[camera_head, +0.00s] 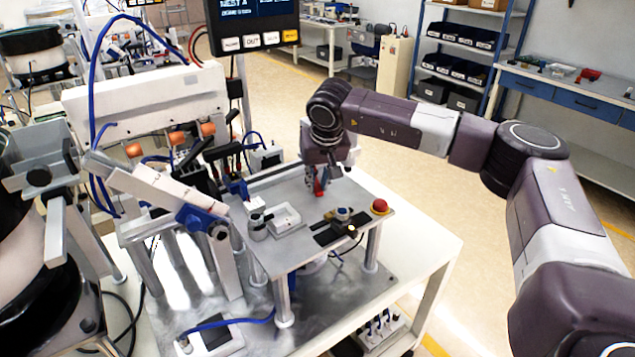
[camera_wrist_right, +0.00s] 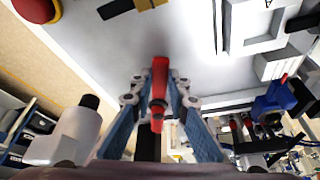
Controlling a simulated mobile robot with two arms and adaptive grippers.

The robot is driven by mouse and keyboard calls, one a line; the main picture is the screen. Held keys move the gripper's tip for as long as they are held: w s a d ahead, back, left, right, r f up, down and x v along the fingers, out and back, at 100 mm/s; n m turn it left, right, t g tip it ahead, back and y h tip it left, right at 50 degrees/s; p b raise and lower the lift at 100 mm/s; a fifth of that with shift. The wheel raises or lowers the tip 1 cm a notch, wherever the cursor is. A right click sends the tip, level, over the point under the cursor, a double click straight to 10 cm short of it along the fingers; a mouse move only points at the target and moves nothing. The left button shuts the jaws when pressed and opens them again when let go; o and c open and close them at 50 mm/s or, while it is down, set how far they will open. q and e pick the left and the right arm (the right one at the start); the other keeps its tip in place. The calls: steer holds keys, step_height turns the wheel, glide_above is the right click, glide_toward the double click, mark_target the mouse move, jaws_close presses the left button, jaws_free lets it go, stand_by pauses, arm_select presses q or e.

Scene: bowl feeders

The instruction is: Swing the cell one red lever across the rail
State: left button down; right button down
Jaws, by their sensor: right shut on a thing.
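The red lever (camera_head: 319,188) stands near the back of the raised grey plate (camera_head: 265,185). My right gripper (camera_head: 318,178) reaches down to it from above and is shut on it. In the right wrist view the red lever (camera_wrist_right: 159,75) lies between the two blue-grey fingers of the gripper (camera_wrist_right: 157,90), with its red end showing past the fingertips. The lever's base is hidden. A pale sloping rail (camera_head: 160,190) runs at the left of the plate; I cannot tell whether it is the rail named. My left gripper is not in view.
On the plate are a red mushroom button (camera_head: 380,206), a black fixture with a knob (camera_head: 343,214) and a grey block (camera_head: 286,219). Blue and black clamps stand left of the lever. A control screen (camera_head: 252,20) hangs behind. The floor beyond the plate is clear.

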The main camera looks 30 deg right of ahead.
steer(key=shift+w+r, duration=0.1)
steer(key=c, duration=1.8)
jaws_free()
steer(key=shift+c, duration=0.2)
steer(key=v, duration=1.2)
steer(key=shift+c, duration=0.2)
